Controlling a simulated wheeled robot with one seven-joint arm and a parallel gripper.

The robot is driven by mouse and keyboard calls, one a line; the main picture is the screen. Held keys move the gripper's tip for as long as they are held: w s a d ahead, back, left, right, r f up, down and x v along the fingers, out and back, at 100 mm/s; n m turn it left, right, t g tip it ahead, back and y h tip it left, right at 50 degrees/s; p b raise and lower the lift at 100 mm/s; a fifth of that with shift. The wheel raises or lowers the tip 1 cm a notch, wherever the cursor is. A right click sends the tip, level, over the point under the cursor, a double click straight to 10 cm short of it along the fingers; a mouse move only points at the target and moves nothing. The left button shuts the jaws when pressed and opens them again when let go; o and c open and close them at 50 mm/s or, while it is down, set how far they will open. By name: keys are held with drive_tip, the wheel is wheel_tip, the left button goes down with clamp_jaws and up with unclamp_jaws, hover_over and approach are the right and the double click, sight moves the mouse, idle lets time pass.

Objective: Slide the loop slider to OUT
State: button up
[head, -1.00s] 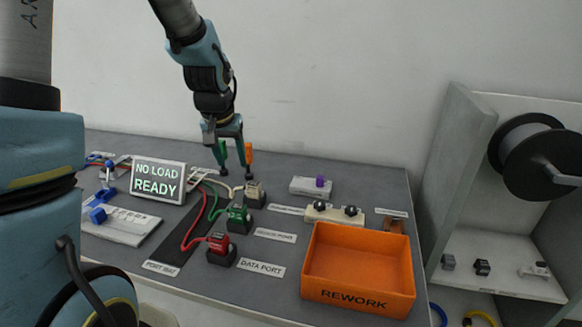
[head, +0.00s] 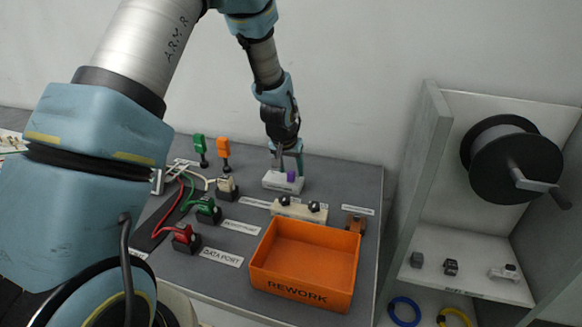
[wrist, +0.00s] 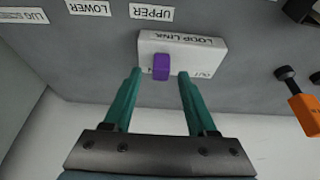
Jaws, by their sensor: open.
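The loop slider is a white block (head: 272,182) marked LOOP LINK, with a purple knob (head: 291,176), at the back of the bench. In the wrist view the block (wrist: 200,52) lies ahead of my gripper (wrist: 159,74), and its lettering is upside down. The purple knob (wrist: 161,66) sits left of the block's middle there. The OUT mark (wrist: 205,73) is near the block's right end. My gripper is open and empty, with one finger to each side of the knob. I cannot tell how far the fingertips are above the block.
An orange REWORK bin (head: 305,265) stands at the front right of the bench. A shelf with a black reel (head: 505,155) is at right.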

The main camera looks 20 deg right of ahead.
drive_tip(key=shift+w+f, duration=0.1)
drive_tip(key=shift+f, duration=0.3)
clamp_jaws()
